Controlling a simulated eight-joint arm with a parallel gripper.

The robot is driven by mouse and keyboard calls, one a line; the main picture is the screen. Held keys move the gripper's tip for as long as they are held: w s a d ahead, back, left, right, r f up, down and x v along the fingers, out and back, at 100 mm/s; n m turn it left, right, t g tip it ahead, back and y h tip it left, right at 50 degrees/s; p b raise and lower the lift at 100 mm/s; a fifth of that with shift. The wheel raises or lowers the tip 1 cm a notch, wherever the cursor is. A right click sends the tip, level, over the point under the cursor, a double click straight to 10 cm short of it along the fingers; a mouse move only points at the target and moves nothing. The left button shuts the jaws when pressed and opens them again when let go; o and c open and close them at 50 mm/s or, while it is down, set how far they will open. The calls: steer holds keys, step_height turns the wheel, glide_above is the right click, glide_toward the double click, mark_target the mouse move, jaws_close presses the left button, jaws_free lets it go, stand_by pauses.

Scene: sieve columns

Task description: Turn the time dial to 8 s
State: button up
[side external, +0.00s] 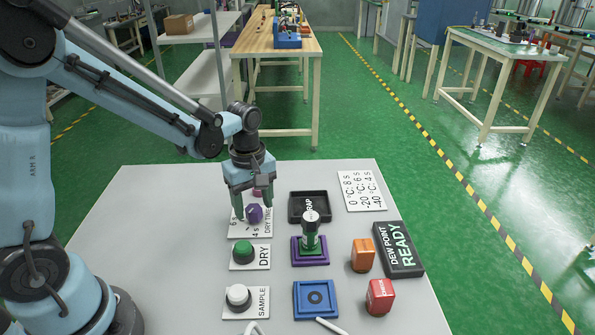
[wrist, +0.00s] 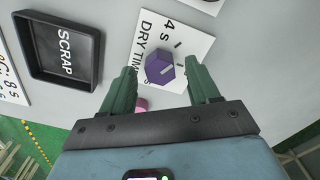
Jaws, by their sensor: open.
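The time dial (side external: 254,213) is a purple hexagonal knob with a pale pointer line. Any 8 s mark is hidden. My gripper (side external: 253,208) points down over the plate, open and empty, its green fingers either side of the dial. The wrist view also shows the gripper (wrist: 160,68).
A pink object (wrist: 141,104) lies just behind the dial. The green DRY button (side external: 243,252) is in front. A card (side external: 362,190) lists temperatures and seconds.

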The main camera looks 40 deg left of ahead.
steer(key=shift+f, duration=0.7)
steer(key=c, duration=1)
steer(key=shift+c, duration=0.2)
